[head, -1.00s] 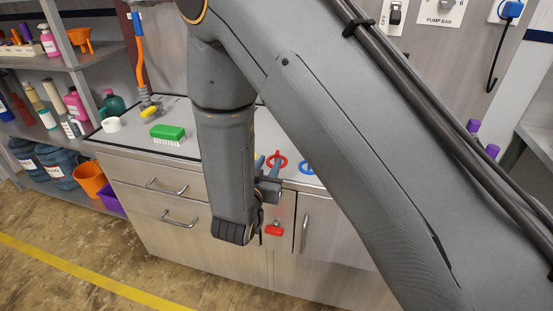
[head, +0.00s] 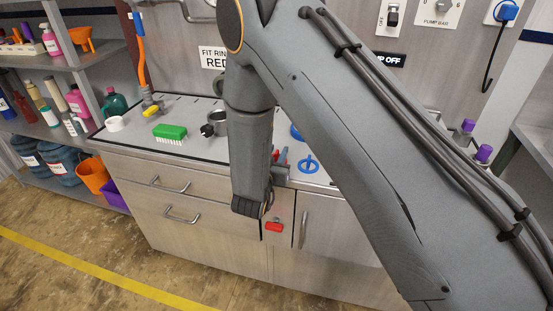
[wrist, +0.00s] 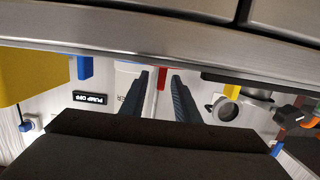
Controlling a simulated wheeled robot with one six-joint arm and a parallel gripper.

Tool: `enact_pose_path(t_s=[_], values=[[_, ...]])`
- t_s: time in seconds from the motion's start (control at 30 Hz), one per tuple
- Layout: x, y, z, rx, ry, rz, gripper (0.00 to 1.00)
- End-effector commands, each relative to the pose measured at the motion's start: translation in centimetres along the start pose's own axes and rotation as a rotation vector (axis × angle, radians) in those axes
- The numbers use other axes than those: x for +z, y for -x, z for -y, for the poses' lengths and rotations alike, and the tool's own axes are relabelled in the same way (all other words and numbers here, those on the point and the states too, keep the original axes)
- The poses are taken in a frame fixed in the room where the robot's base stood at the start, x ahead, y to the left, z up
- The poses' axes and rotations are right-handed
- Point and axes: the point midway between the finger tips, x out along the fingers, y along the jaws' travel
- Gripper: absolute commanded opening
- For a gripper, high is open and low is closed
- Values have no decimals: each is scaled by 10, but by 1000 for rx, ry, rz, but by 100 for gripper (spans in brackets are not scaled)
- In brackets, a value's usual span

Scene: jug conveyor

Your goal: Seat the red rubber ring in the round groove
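The red rubber ring is mostly hidden behind my gripper in the head view, with a bit of red (head: 283,156) showing beside the fingers. In the wrist view, a red upright piece (wrist: 161,79) stands between my gripper's fingers (wrist: 160,88), with a gap visible on each side. My gripper (head: 279,165) is open, at the front edge of the counter. I cannot make out the round groove.
The steel counter edge (wrist: 150,60) is very close to the fingers.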

Motion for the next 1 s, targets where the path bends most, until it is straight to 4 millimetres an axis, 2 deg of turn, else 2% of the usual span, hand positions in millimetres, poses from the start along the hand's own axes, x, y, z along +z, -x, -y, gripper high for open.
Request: enact_pose_path(t_s=[0.03,0.13,0.17,0.67,0.87,1.0], values=[[0,0,0,0,0,0,20],[0,0,0,-1,0,0,3],[0,0,0,-1,0,0,0],[-7,1,1,-1,-3,-2,0],[-27,4,1,-1,-3,-2,0],[-50,7,1,-1,-5,-4,0]])
